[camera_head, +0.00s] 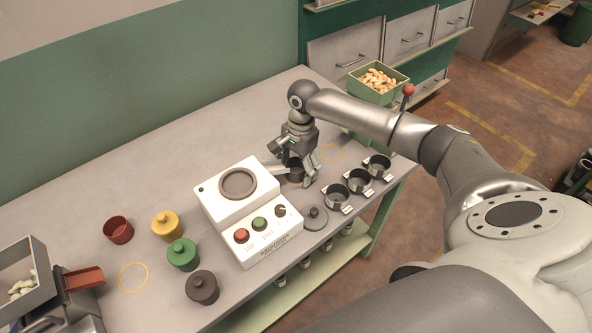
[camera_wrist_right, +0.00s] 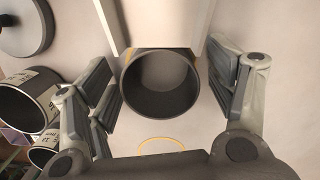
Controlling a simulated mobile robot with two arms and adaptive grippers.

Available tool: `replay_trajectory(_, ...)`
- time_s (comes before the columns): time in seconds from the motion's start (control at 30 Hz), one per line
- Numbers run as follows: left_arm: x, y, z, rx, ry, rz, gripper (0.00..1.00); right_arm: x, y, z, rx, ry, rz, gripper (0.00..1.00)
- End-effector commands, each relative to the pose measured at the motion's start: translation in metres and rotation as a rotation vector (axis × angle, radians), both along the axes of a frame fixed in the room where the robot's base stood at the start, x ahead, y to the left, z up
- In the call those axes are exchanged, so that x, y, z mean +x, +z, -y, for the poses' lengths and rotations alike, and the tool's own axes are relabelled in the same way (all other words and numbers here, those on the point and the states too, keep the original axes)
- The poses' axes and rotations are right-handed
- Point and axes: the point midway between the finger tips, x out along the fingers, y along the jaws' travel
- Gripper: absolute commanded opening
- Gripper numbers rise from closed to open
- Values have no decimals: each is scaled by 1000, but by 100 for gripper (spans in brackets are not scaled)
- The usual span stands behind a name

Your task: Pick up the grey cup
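The grey cup (camera_head: 296,173) stands on the table just right of the white machine, partly hidden by my right gripper (camera_head: 297,180) in the head view. In the right wrist view the cup (camera_wrist_right: 160,84) shows its round open mouth and looks empty. It sits between the spread fingers of my right gripper (camera_wrist_right: 168,76). A clear gap shows on its right side and a narrower one on its left. The right gripper is open and points down around the cup. My left gripper is in neither view.
The white machine (camera_head: 238,218) with buttons stands close to the cup. Several dark labelled containers (camera_head: 334,195) line the front edge, near a grey disc (camera_head: 315,216).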

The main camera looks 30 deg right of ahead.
Motion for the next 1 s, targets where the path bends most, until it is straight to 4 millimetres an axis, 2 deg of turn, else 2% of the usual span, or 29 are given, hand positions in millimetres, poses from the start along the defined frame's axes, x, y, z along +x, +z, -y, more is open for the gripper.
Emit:
replay_trajectory(0.03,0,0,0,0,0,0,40,0,0,0,0,0,0,72)
replay_trajectory(0.33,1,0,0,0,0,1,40,0,0,0,0,0,0,34)
replay_trajectory(0.67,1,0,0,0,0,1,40,0,5,0,0,0,1,34)
replay_trajectory(0.77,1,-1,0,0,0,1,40,1,17,0,2,0,2,34)
replay_trajectory(1.0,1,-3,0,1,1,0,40,1,66,0,1,1,4,34)
